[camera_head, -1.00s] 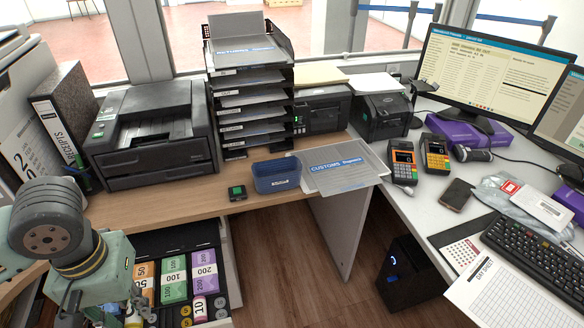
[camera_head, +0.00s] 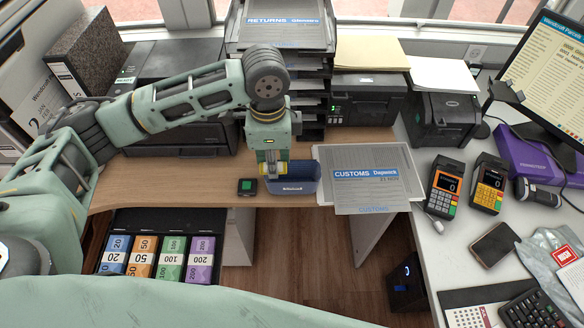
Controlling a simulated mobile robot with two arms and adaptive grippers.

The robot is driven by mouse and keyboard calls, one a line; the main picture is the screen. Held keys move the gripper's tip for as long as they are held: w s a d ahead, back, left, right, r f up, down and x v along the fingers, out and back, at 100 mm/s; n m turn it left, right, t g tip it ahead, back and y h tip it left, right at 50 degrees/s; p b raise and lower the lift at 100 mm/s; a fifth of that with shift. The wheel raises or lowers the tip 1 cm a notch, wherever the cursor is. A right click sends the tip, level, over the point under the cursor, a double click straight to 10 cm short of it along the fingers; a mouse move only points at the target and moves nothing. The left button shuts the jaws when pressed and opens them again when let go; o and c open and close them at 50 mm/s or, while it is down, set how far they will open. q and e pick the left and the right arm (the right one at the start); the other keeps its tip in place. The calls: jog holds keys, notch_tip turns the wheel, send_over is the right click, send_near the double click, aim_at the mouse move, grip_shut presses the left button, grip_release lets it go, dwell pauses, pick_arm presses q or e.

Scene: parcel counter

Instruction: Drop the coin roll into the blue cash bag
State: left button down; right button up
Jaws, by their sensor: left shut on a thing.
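The blue cash bag (camera_head: 292,187) stands open-topped near the front edge of the wooden counter. My left gripper (camera_head: 272,167) points down over its left part, shut on the coin roll (camera_head: 289,168). The roll is yellowish and lies sideways in the jaws, at about the bag's rim. The fingers hide part of it, and I cannot tell whether it touches the bag. My right gripper is not in view.
A small dark device with a green button (camera_head: 247,187) sits just left of the bag. A customs sheet (camera_head: 372,180) lies to its right. The paper tray stack (camera_head: 312,95) and printers stand behind. An open cash drawer (camera_head: 150,222) with banknote bundles is below left.

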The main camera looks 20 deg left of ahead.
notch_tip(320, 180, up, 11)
jog(key=p, duration=1)
pick_arm(q)
jog(key=w+d+f+m+b, duration=0.1)
jog(key=w+f+m+b, duration=0.4)
jog(key=m, duration=1.3)
notch_tip(320, 180, down, 2)
jog(key=shift+w+f+b, duration=0.2)
jog(key=shift+w+b, duration=0.05)
jog(key=shift+b, duration=0.45)
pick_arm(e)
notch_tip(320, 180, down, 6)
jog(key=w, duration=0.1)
pick_arm(q)
jog(key=shift+d, duration=0.1)
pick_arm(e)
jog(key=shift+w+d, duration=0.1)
pick_arm(q)
jog(key=c, duration=1.4)
grip_release()
jog(key=shift+c, duration=0.2)
notch_tip(320, 180, up, 12)
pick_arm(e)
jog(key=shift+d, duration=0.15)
